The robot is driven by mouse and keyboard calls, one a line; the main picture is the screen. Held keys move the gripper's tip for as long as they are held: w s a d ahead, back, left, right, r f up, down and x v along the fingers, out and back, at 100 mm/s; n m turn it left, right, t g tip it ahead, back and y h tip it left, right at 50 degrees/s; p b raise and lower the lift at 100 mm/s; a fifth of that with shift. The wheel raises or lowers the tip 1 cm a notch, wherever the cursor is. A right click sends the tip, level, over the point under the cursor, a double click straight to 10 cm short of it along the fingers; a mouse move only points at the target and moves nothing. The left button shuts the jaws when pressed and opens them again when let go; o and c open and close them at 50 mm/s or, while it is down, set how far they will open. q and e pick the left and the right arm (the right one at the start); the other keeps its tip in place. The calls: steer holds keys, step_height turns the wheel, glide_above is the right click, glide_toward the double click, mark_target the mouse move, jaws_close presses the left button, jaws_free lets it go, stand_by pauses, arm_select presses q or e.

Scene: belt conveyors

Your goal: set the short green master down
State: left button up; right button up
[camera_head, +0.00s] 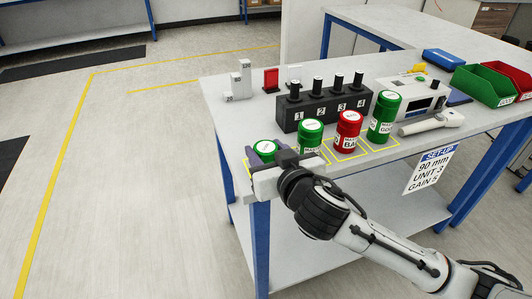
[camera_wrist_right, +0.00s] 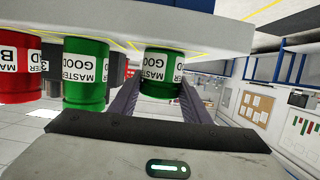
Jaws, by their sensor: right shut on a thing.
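The short green master (camera_head: 265,147) is at the left end of the row of cans, near the table's front left corner. My right gripper (camera_head: 268,157) is shut on it, with its fingers on either side of the can. In the right wrist view, which is upside down, the short green master (camera_wrist_right: 158,77) shows its "MASTER GOOD" label between the fingers (camera_wrist_right: 157,102). It looks upright and close to the table top; I cannot tell whether its base touches. In the head view the gripper hides its lower part. My left gripper is not in view.
Beside it stand a green can (camera_head: 310,136), a red can (camera_head: 347,131) and a taller green can (camera_head: 383,117) in yellow outlines. Behind are a black numbered block (camera_head: 325,108), a grey stepped block (camera_head: 241,80) and a white instrument (camera_head: 410,95). The table (camera_head: 222,118) is clear at the left.

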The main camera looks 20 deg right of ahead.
steer(key=o, duration=1.3)
steer(key=shift+f, duration=0.1)
steer(key=shift+o, duration=0.2)
steer(key=p+v, duration=0.1)
steer(key=v, duration=1)
steer(key=s+a+f+n+g+y, duration=0.1)
steer(key=s+f+g, duration=0.15)
steer(key=f, duration=0.75)
steer(key=s+a+f+n+g+y, duration=0.1)
steer(key=s+f+g, duration=0.15)
steer(key=f, duration=0.65)
steer(key=s+d+f+g, duration=0.1)
steer(key=s+d+f, duration=0.1)
steer(key=s+f, duration=0.9)
step_height(320, 180, down, 3)
steer(key=shift+f+p, duration=0.1)
steer(key=shift+p, duration=0.35)
